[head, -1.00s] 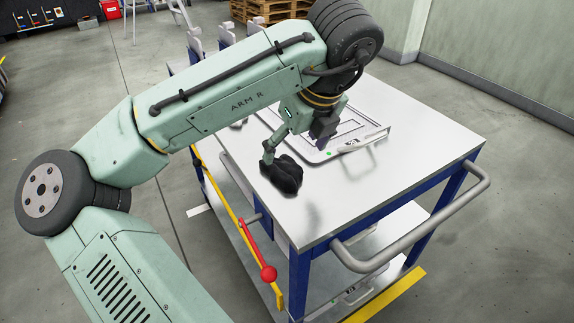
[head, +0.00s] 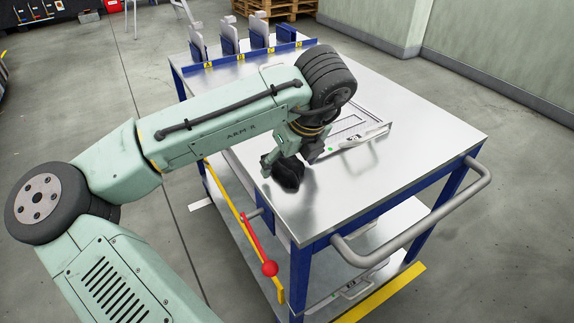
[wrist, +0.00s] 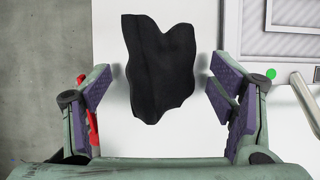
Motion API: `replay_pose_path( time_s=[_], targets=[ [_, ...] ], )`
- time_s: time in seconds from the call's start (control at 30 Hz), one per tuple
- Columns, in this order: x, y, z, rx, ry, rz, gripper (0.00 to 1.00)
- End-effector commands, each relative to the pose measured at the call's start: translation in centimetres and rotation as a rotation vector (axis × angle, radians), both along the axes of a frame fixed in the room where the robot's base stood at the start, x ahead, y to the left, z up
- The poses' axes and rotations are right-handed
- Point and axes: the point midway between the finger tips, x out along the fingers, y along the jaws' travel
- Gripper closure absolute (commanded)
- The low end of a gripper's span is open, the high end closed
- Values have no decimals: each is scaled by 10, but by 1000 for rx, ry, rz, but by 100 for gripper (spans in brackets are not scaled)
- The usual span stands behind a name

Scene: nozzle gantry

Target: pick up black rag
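The black rag (head: 288,177) lies crumpled on the metal top of the cart (head: 345,205), near its left edge. In the wrist view the rag (wrist: 160,68) shows whole, dark and uneven in outline, between and a little beyond my fingers. My gripper (head: 289,160) is low over the rag, with one finger on either side. In the wrist view my gripper (wrist: 157,88) is open with purple pads, and gaps show between both pads and the rag. Whether the fingertips touch the tabletop is not clear.
A flat panel with a frame (head: 360,132) and a metal handle lies just right of the rag. The front of the top is clear.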

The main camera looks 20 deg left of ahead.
Motion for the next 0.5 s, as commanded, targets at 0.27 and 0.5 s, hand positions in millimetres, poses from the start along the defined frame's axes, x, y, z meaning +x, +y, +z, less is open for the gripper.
replay_pose_path(
  time_s=[0.27,0.5],
  targets=[
    [0,0,0,0,0,0,44],
    [0,0,0,0,0,0,60]
  ],
)
